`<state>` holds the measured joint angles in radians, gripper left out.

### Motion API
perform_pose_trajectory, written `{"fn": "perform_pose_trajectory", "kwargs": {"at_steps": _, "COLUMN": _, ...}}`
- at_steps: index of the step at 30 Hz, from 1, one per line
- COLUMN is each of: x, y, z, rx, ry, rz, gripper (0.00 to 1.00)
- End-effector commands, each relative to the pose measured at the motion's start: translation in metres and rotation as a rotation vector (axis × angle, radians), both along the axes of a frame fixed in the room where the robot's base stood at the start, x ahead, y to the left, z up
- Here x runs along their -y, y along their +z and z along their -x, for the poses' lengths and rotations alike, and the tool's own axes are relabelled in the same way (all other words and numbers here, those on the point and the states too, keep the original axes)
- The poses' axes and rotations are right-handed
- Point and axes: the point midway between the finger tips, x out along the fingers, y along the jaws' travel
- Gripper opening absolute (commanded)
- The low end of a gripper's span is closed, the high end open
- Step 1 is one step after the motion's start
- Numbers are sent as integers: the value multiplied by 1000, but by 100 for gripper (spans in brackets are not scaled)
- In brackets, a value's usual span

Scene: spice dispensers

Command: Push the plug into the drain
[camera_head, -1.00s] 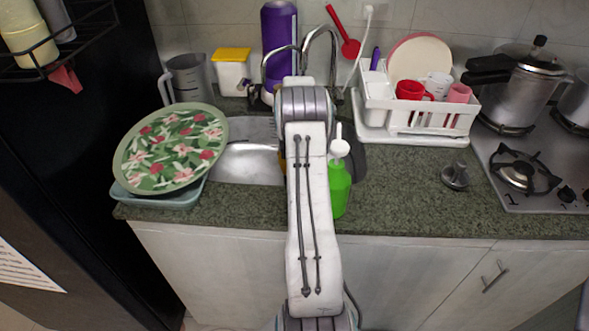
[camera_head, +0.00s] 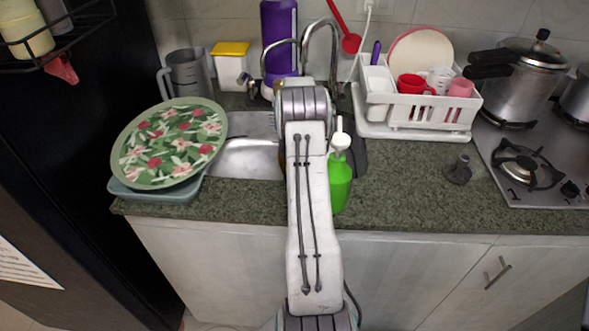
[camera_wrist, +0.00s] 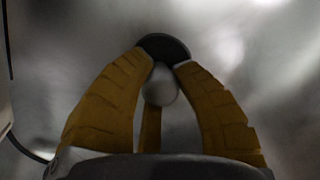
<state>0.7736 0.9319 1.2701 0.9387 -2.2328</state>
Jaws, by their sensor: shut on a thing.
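My gripper (camera_wrist: 163,66) shows in the wrist view, with its yellow-brown fingers closed in around a rounded grey knob, which I take to be the plug (camera_wrist: 160,88). A dark disc (camera_wrist: 165,43) shows just beyond the fingertips. I cannot tell whether it is the plug's rim or the drain opening. The blurred grey metal around it is the sink (camera_wrist: 235,60). In the head view the steel sink (camera_head: 245,160) lies left of my arm, which hides the gripper, plug and drain.
A green soap bottle (camera_head: 340,185) stands close to the right of my arm. The faucet (camera_head: 322,40) rises behind. A patterned plate (camera_head: 170,145) leans left of the sink, and a white dish rack (camera_head: 420,130) stands right. A small dark-grey fitting (camera_head: 458,170) is on the counter (camera_head: 410,200).

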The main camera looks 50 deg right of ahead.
Motion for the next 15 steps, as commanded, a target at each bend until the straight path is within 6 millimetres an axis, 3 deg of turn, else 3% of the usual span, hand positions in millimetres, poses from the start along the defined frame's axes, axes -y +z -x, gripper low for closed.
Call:
{"fn": "perform_pose_trajectory", "kwargs": {"at_steps": 10, "x": 0, "y": -6, "z": 0, "rx": -1, "ry": 0, "rz": -1, "gripper": 0}}
{"fn": "perform_pose_trajectory", "kwargs": {"at_steps": 11, "x": 0, "y": -6, "z": 0, "rx": -1, "ry": 0, "rz": -1, "gripper": 28}}
{"fn": "perform_pose_trajectory", "kwargs": {"at_steps": 15, "x": 0, "y": -6, "z": 0, "rx": -1, "ry": 0, "rz": -1, "gripper": 41}}
